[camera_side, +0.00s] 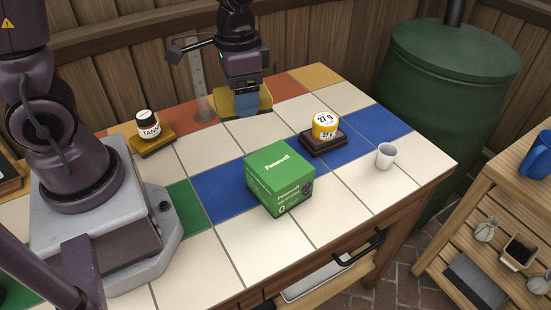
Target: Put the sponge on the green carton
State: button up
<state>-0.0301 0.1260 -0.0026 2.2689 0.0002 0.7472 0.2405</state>
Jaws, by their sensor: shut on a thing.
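The green carton (280,180) stands upright near the middle of the tiled table, with its flat top clear. My gripper (246,94) is at the back of the table, left of and behind the carton. It points down and is shut on a small blue block (248,106), which looks like the sponge. The block is low over or in a yellow tray-like piece (224,104). Whether it touches that piece cannot be told. The fingertips are partly hidden.
A yellow tin on a dark stand (325,126) is right of the carton. A white cup (385,155) is near the right edge. A clear upright ruler-like piece (198,85) is beside my gripper.

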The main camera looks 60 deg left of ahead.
jog(key=s+d+r+m, duration=0.2)
jog(key=s+d, duration=0.2)
jog(key=s, duration=0.1)
send_over(279, 163)
jog(key=f, duration=0.9)
jog(key=shift+s+f, duration=0.25)
jog(key=shift+f, duration=0.1)
jog(key=shift+w+f, duration=0.2)
jog(key=shift+f, duration=1.55)
jog(key=shift+f, duration=0.15)
jog(key=o, duration=0.9)
